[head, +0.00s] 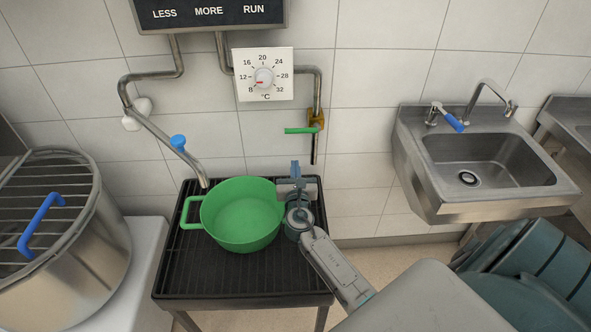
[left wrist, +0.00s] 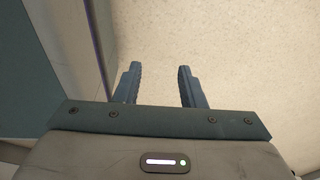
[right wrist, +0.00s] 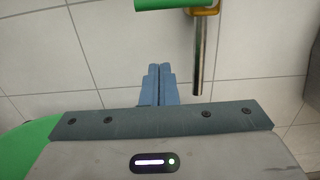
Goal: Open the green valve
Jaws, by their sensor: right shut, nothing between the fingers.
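The green valve handle (head: 301,130) is a short horizontal bar on a brass fitting (head: 315,118) on the wall pipe, below the temperature dial. The handle also shows at the top of the right wrist view (right wrist: 175,4). My right gripper (head: 296,166) is shut and empty, a little below the handle and apart from it. In the right wrist view its fingers (right wrist: 158,85) are pressed together, with the downward metal pipe (right wrist: 205,60) to their right. My left gripper (left wrist: 157,85) shows only in the left wrist view, with its fingers apart and nothing between them, above a speckled floor.
A green pot (head: 241,215) stands on a black slatted table (head: 180,270) beside my right arm. A steel vat (head: 100,250) stands left, and a sink (head: 490,165) right.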

